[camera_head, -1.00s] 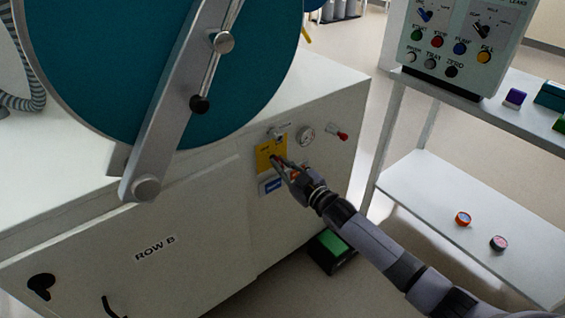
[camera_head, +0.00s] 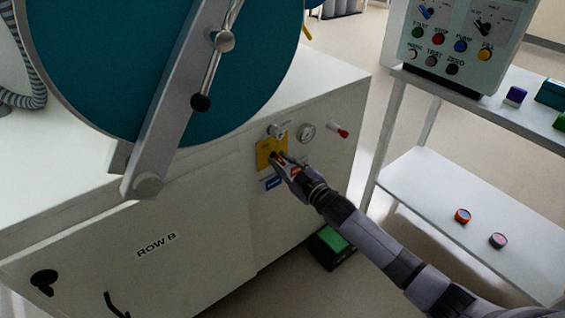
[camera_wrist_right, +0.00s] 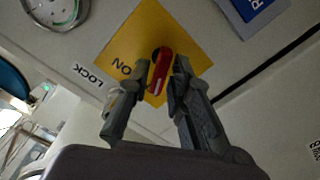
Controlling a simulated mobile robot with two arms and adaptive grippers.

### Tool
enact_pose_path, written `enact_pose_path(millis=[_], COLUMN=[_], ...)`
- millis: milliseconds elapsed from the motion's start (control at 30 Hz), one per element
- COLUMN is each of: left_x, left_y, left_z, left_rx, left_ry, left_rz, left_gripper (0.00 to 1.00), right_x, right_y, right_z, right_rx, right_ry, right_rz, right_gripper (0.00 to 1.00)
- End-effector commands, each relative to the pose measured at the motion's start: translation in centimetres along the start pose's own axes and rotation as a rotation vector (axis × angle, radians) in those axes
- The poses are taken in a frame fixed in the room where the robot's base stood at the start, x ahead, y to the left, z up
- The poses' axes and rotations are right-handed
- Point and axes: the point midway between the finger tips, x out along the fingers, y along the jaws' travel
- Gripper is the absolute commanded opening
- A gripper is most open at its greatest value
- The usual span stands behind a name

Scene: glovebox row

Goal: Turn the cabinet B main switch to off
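The cabinet B main switch has a red handle (camera_wrist_right: 160,70) on a yellow plate (camera_wrist_right: 189,35) marked ON; the plate also shows in the head view (camera_head: 264,150) on the cabinet front. My right gripper (camera_wrist_right: 161,70) has one finger on each side of the red handle, close to it; whether the pads press on it cannot be told. In the head view the right gripper (camera_head: 280,160) reaches the plate from the lower right and covers part of it. The handle lies aslant to the ON mark. My left gripper is not in view.
A round gauge (camera_head: 306,133) and a red-tipped valve (camera_head: 339,131) sit right of the plate. A blue label (camera_head: 272,183) is below it. A green-topped box (camera_head: 330,243) stands on the floor. A white shelf (camera_head: 420,190) and a control box (camera_head: 460,45) are at right.

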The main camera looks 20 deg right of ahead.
Motion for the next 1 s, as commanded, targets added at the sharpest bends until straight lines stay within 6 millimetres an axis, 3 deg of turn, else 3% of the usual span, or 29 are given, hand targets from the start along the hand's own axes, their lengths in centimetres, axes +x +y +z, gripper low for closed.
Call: enact_pose_path(millis=[100,467,567,1000], left_x=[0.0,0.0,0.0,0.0], left_y=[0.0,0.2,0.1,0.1], left_z=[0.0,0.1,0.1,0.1], left_rx=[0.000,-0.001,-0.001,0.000], left_ry=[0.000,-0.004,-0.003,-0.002], left_rz=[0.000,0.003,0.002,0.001], left_gripper=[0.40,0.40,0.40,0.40], right_x=[0.0,-0.4,-1.5,-10.1], right_y=[0.0,0.0,0.0,-0.1], right_z=[0.0,0.0,0.1,0.1], right_rx=[0.001,0.002,0.003,0.002], right_ry=[0.000,0.000,-0.001,-0.002], right_rz=[0.000,0.000,0.000,-0.002], right_gripper=[0.30,0.30,0.30,0.30])
